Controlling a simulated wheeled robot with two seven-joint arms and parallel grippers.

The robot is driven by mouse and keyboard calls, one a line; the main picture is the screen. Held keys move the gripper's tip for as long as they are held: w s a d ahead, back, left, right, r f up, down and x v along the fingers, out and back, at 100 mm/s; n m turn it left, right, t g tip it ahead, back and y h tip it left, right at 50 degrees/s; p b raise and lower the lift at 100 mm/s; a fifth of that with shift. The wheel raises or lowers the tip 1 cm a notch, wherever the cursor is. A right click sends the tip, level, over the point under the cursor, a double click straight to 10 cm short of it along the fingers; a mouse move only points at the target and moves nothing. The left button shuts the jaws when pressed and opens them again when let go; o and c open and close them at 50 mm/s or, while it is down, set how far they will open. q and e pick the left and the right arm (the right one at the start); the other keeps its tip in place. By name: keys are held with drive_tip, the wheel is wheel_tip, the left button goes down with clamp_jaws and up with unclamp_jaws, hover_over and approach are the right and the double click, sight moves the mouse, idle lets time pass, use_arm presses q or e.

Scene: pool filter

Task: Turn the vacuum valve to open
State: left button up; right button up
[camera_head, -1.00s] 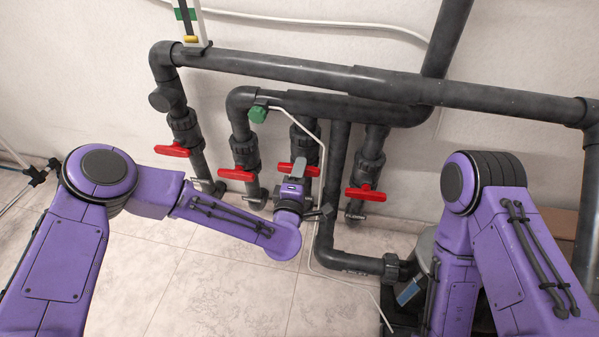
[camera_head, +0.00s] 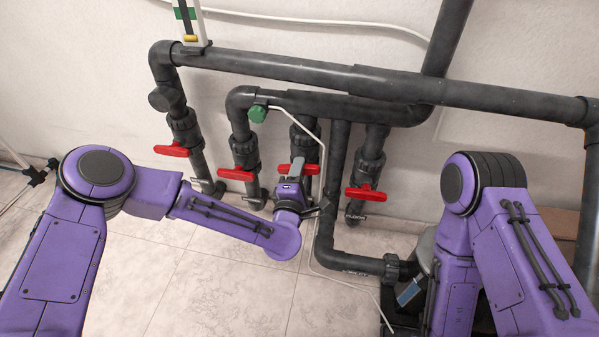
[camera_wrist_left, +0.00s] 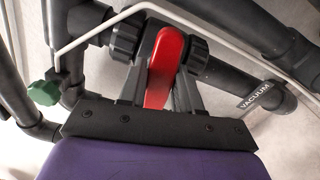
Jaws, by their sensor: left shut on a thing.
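The vacuum valve has a red handle (camera_wrist_left: 165,68), and a "VACUUM" label (camera_wrist_left: 255,95) sits on its pipe in the left wrist view. My left gripper (camera_wrist_left: 162,85) is shut on this handle, with one dark finger on each side of it. The handle lies crosswise to its pipe. In the head view my left gripper (camera_head: 298,170) is at the third valve from the left, and the ends of the red handle (camera_head: 313,170) show on both sides of it. The gripper hides the middle of the handle. My right gripper is out of view.
Other red-handled valves stand on the left (camera_head: 172,150), beside mine (camera_head: 236,174), and on the right (camera_head: 366,194). A thin white tube (camera_head: 323,160) and a vertical dark pipe (camera_head: 336,165) run close to the right of my gripper. A green knob (camera_head: 258,114) sits above left.

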use_arm(q)
drive_tip(key=shift+a+r+n+b, duration=0.1)
drive_tip(key=shift+n+b, duration=1.25)
drive_tip(key=shift+n, duration=2.45)
drive_tip(key=shift+a+n+b, duration=0.1)
drive_tip(key=shift+n+b, duration=1.2)
drive_tip(key=shift+n, duration=2.5)
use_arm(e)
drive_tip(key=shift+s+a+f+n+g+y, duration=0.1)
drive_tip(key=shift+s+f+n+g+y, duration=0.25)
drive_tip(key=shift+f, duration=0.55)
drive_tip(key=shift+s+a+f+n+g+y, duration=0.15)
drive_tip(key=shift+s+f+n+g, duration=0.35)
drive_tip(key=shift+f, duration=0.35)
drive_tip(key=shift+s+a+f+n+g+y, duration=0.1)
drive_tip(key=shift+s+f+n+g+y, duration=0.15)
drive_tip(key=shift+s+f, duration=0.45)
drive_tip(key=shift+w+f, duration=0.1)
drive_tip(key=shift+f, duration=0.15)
use_arm(q)
drive_tip(key=o, duration=1)
